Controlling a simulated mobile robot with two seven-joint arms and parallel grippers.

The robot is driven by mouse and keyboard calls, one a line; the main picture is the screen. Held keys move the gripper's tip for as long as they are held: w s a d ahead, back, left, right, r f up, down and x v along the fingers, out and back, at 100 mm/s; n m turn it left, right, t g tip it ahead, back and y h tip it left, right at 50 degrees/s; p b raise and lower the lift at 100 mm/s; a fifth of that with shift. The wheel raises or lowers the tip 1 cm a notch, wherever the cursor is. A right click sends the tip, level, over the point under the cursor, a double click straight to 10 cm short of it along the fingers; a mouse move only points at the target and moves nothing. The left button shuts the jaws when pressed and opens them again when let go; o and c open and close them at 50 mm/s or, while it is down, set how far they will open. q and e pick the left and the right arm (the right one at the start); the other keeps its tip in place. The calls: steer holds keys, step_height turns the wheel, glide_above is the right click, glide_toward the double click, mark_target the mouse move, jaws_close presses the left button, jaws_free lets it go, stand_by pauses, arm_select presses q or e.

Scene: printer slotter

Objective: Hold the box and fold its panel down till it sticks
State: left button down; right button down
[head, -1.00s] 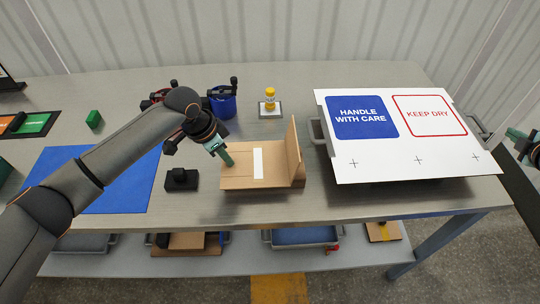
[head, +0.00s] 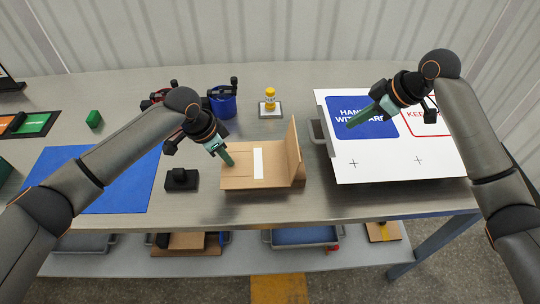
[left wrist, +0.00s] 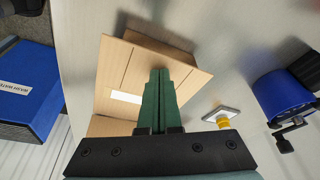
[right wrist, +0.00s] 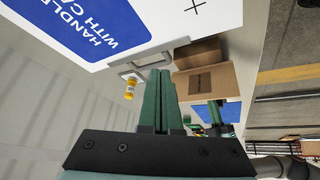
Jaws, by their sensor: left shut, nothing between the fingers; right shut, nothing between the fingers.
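The cardboard box (head: 240,178) lies on the table with a white strip (head: 258,163) on its top. Its panel (head: 294,150) stands up at the right end, not folded down. The box also shows in the left wrist view (left wrist: 118,70) and the right wrist view (right wrist: 208,82). My left gripper (head: 230,161) is shut and empty, its tips at the box's left edge; I cannot tell whether they touch it. My right gripper (head: 352,123) is shut and empty, in the air right of the box, in front of the sign board.
A white sign board (head: 390,165) lies right of the box. A black block (head: 181,181) and a blue mat (head: 110,190) lie to the left. Bare table lies in front.

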steer(key=s+a+f+g, duration=0.1)
steer(key=a+f, duration=0.3)
steer(key=a, duration=0.4)
steer(key=shift+s+a+n, duration=0.3)
steer(key=shift+s+a, duration=0.1)
steer(key=shift+s, duration=0.1)
steer(key=shift+a, duration=0.15)
stand_by(1.6)
